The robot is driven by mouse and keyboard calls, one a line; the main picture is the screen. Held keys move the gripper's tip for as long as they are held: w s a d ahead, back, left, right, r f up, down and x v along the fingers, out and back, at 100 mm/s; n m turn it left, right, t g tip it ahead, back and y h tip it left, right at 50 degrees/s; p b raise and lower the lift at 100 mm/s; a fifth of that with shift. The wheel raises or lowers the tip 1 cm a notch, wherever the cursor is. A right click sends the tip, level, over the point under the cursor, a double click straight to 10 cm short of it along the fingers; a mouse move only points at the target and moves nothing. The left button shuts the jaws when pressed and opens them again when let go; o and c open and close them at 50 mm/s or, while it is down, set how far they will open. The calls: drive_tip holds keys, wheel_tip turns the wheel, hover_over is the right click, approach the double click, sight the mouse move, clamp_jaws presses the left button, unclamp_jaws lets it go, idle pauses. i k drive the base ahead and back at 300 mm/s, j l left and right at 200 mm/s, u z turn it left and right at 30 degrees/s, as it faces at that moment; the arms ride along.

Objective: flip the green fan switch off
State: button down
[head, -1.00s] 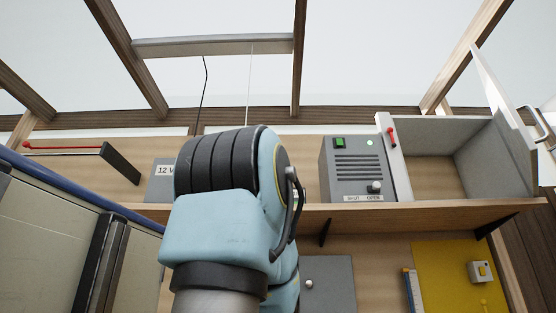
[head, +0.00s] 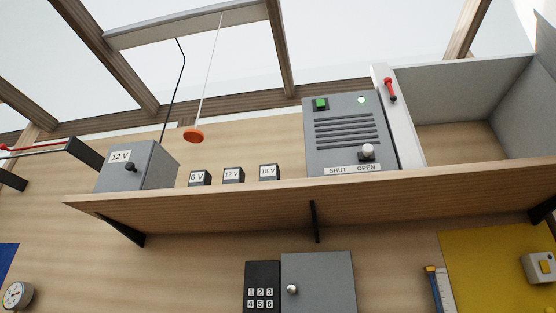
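The green fan switch (head: 320,104) is a small green rocker in a dark frame. It sits at the upper left of a grey vented box (head: 345,138) on the shelf. A small pale green light (head: 361,100) glows to the right of the switch. Below the vents is a white knob (head: 367,151) above a label reading SHUT and OPEN. My gripper is not in the head view, so its state and place cannot be seen.
The shelf (head: 300,200) also holds a grey 12 V box (head: 138,166) and several small voltage blocks (head: 233,175). An orange pull (head: 194,135) hangs on a cord. An open grey cabinet (head: 450,95) with a red handle (head: 390,89) stands right of the vented box.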

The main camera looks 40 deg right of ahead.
sight(321, 103)
drive_tip(key=k+l+u, duration=0.45)
drive_tip(key=k+u, duration=0.25)
drive_tip(key=k, duration=0.15)
drive_tip(key=k+l, duration=0.15)
drive_tip(key=k, duration=0.45)
